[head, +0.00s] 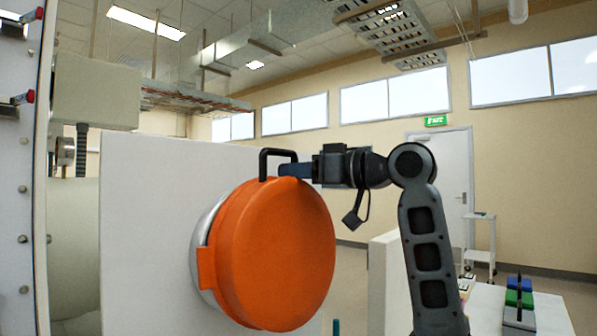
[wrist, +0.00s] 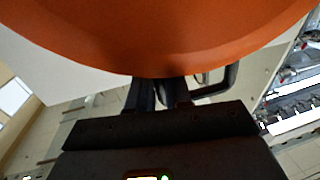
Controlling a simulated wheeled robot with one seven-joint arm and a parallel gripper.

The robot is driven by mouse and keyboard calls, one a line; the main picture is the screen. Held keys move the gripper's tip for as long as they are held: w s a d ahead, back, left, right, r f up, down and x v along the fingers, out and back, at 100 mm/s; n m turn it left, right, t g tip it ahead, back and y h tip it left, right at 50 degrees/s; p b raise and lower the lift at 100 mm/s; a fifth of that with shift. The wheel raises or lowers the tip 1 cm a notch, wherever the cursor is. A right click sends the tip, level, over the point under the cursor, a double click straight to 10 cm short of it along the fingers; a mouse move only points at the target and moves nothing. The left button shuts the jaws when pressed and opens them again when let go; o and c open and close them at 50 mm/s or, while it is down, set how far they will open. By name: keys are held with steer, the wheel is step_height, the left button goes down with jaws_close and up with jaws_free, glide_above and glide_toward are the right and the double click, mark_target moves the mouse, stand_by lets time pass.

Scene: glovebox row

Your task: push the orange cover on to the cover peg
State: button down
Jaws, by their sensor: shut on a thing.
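The orange cover (head: 272,255) is a large round disc facing me, in front of a silver ring (head: 203,250) on a white panel. A black loop handle (head: 277,153) stands at its top edge. I cannot tell whether cover and ring touch.
The white panel (head: 150,210) stands upright behind the cover. A metal wall with bolts (head: 22,200) rises at the far left. At the lower right are a white table (head: 545,310) with blue and green items and a white trolley (head: 480,240).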

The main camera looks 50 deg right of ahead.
steer(key=shift+d+x, duration=0.15)
steer(key=shift+x, duration=0.8)
steer(key=shift+d+x, duration=0.2)
steer(key=shift+x, duration=0.75)
stand_by(1.3)
steer(key=c, duration=1)
jaws_free()
steer(key=shift+w+f, duration=0.15)
steer(key=shift+f, duration=0.05)
steer(key=shift+o, duration=0.2)
steer(key=shift+f, duration=0.1)
steer(key=b+v, duration=0.1)
steer(key=v, duration=0.6)
steer(key=shift+s, duration=0.4)
steer(key=shift+d, duration=0.1)
